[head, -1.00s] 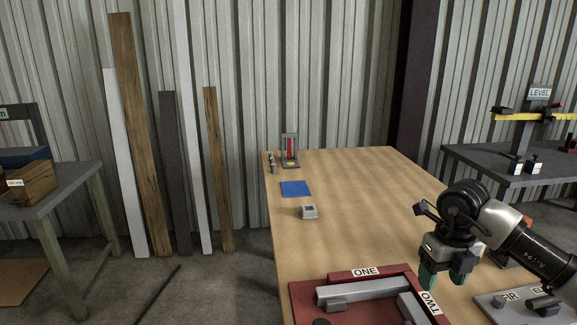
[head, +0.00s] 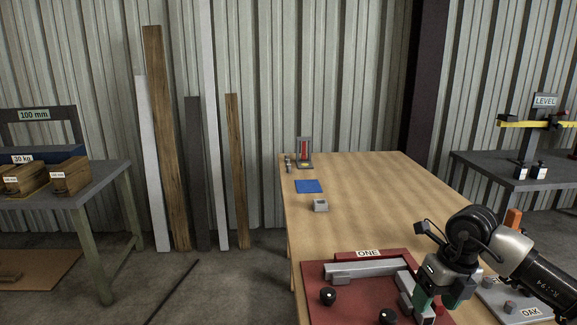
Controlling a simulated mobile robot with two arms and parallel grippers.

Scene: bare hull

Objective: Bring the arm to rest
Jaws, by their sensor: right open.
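My right gripper (head: 437,301) comes in from the lower right in the head view. It points down over the right side of a red fixture tray (head: 318,307). Its green-tipped fingers are open, and I see nothing between them. Whether the fingertips touch the tray or the grey bar there cannot be told. My left gripper is not in view.
The wooden table (head: 400,195) holds a blue mat (head: 309,186), a small grey block (head: 320,205) and a grey stand with a red strip (head: 304,152). A grey plate (head: 500,297) lies right of my gripper. The table's middle is clear. Side benches stand left (head: 100,185) and right (head: 480,170).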

